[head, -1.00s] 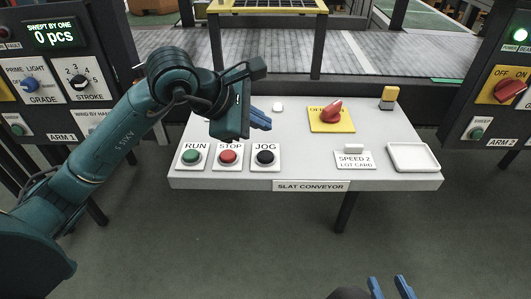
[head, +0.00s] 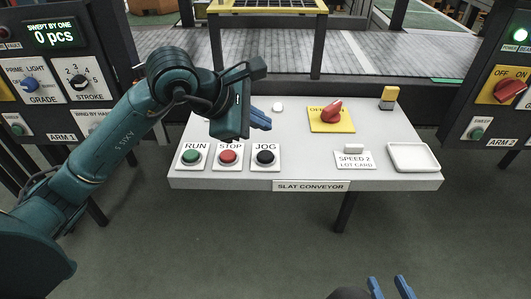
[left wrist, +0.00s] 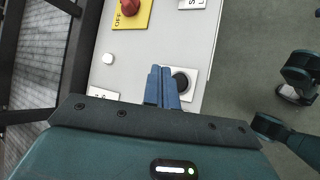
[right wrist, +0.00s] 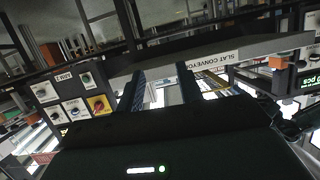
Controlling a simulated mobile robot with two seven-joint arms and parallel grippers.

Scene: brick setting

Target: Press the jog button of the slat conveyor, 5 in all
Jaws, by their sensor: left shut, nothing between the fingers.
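The slat conveyor's panel is a white desk (head: 310,174) with a row of buttons. The black JOG button (head: 265,157) stands at the right end of the row, beside the red STOP button (head: 228,157) and the green RUN button (head: 193,157). My left gripper (head: 262,121) is shut and empty, above the panel and behind the JOG button. In the left wrist view its blue fingers (left wrist: 162,86) partly cover the black button (left wrist: 181,82); contact cannot be told. My right gripper (head: 390,288) is open and empty, low in front of the desk.
The slatted belt (head: 400,52) lies behind.

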